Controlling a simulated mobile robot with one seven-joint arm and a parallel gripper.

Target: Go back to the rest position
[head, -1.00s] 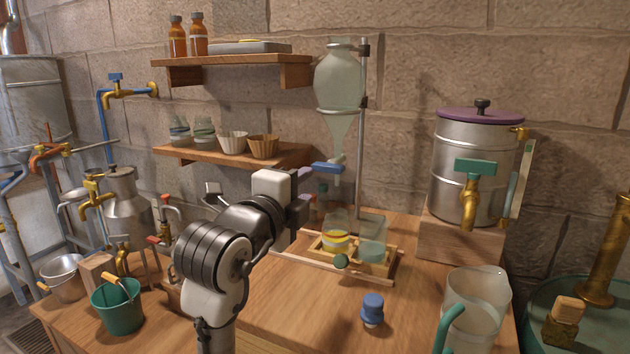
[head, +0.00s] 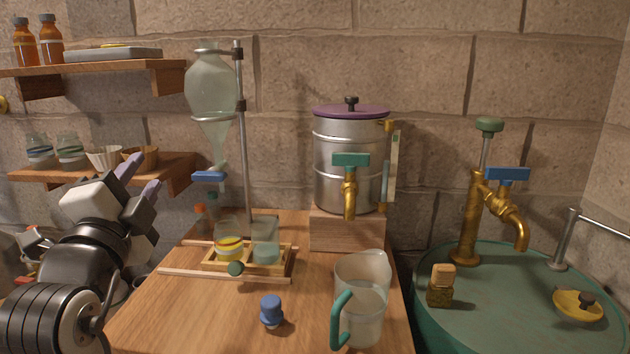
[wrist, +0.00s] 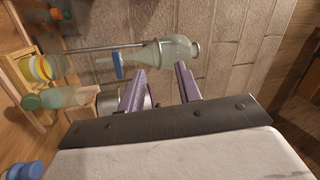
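My gripper (head: 147,172) is at the left of the head view, raised, with its purple fingers pointing up and to the right. The fingers stand apart with nothing between them, as the wrist view also shows (wrist: 160,88). The glass separating funnel (head: 211,95) hangs on its stand to the right of my gripper. It also appears beyond the fingers in the wrist view (wrist: 172,52). I see no contact between the fingers and any object.
A wooden tray (head: 284,275) with two jars, a blue-capped bottle (head: 271,311) and a glass jug (head: 362,285) stand on the table. A steel tank (head: 345,160) stands behind. A shelf (head: 178,172) is close to my gripper. A brass tap (head: 468,225) stands right.

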